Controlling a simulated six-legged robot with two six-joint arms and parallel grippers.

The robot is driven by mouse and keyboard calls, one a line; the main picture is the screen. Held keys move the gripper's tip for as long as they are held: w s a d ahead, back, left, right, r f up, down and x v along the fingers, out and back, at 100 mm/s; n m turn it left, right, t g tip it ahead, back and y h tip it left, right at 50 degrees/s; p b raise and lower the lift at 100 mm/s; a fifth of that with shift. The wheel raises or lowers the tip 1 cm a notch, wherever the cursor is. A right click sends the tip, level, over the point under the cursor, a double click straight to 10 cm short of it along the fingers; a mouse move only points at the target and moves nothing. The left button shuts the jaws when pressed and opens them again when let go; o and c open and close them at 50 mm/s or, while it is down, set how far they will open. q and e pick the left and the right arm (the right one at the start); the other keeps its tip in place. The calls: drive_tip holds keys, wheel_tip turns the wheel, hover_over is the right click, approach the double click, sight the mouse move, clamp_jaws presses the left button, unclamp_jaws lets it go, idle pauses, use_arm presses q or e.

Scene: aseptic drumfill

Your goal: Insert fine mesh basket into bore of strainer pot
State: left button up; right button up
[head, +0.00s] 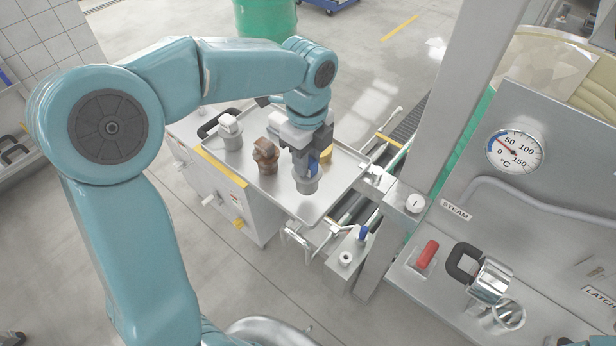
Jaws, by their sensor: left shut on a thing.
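A shiny round metal fitting (508,315) at lower right looks like the strainer pot. Its bore is not clear. My right gripper is not in view.
The tray sits on a white cabinet (222,205). A small metal block with a ring (345,258) and a blue-handled valve stand nearby. At right are a steel post (420,150), a dial gauge (516,151), a red handle (427,253) and a chrome cylinder with a black handle (490,280).

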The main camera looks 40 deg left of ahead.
use_arm(q)
wheel_tip(320, 180, up, 3)
drive_tip(key=shift+w+f+p, duration=0.1)
drive_tip(key=shift+p, duration=0.9)
drive_tip(key=shift+r+p, duration=0.95)
drive_tip(key=shift+r, duration=0.2)
drive_tip(key=shift+f, duration=0.1)
